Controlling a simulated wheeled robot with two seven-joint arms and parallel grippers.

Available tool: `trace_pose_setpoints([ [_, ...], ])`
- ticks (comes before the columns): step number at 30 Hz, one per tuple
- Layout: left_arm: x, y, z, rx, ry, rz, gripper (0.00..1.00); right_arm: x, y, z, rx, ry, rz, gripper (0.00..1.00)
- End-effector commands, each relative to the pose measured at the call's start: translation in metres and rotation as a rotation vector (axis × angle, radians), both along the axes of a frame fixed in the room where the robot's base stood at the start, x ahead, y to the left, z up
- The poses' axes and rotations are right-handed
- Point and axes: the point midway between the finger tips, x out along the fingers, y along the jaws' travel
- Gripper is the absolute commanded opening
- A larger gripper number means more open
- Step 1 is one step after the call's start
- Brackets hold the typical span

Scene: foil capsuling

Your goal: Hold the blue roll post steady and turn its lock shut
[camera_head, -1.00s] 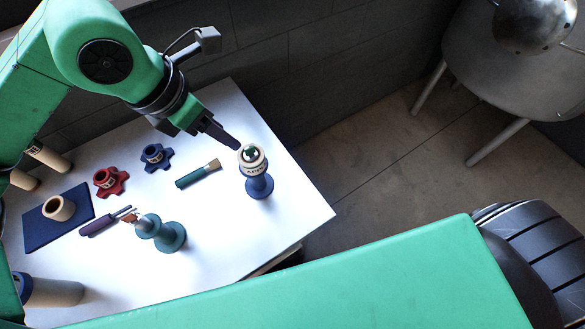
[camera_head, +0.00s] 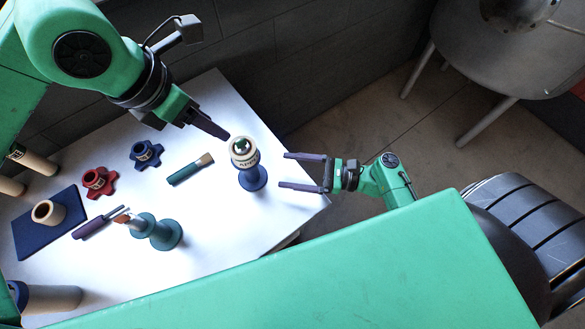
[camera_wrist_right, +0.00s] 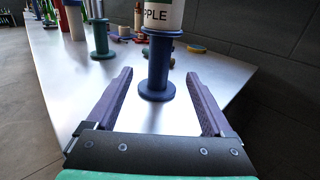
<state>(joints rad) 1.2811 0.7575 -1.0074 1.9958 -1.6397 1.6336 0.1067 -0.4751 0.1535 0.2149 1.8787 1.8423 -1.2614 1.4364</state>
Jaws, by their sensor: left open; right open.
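The blue roll post (camera_head: 252,178) stands upright near the right corner of the white table, with a cream labelled roll (camera_head: 245,158) and a green-and-silver top (camera_head: 242,146) on it. In the right wrist view the post (camera_wrist_right: 158,68) stands ahead, between the lines of my open fingers, with part of the label readable. My left gripper (camera_head: 228,136) is at the upper left of the roll, close to it; its fingers overlap in this view. My right gripper (camera_head: 287,171) is open and empty, to the right of the post, apart from it. The top is cut off in the wrist view.
A teal post (camera_head: 160,232), a brush (camera_head: 190,169), a red knob (camera_head: 98,182), a blue knob (camera_head: 146,154), a purple-handled tool (camera_head: 92,226) and a blue mat (camera_head: 36,240) with a cream ring lie leftward. The white table (camera_head: 225,225) is clear in front of the post.

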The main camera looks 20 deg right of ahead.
Motion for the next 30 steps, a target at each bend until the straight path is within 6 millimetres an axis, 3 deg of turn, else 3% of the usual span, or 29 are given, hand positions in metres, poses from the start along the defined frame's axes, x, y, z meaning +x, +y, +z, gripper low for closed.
trace_pose_setpoints([
  [5,0.000,0.000,0.000,0.000,0.000,0.000,0.50,0.008,0.019,0.002,0.008,-0.009,-0.004,0.86],
  [18,0.000,0.000,0.000,0.000,0.000,0.000,0.50,0.055,0.111,0.001,0.006,-0.005,-0.004,0.86],
  [24,0.000,0.000,0.000,0.000,0.000,0.000,0.50,0.065,0.130,0.001,0.004,-0.005,-0.005,0.86],
  [30,0.000,0.000,0.000,0.000,0.000,0.000,0.50,0.065,0.131,0.000,0.003,-0.005,-0.005,0.86],
])
